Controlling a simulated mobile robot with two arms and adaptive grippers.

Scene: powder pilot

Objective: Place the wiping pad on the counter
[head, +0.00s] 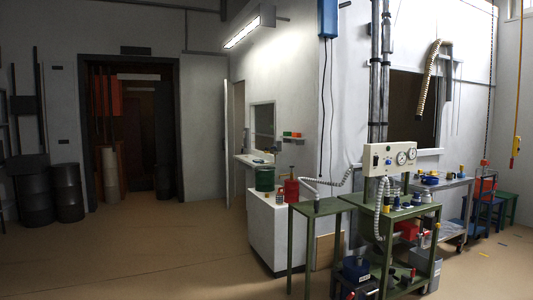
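A white counter (266,232) stands in the middle of the head view, with a green can and a red can on its top. A second white ledge (244,159), with small items on it, runs along the wall behind it. I cannot pick out a wiping pad for sure; the small things on the surfaces are too small to tell. Neither of my grippers shows in the head view.
A green workbench (318,207) with a gauge panel (390,158) and hoses stands right of the counter. A grey metal table (455,184) is farther right. Dark drums (67,191) stand at the left by a doorway. The floor (150,245) at front left is clear.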

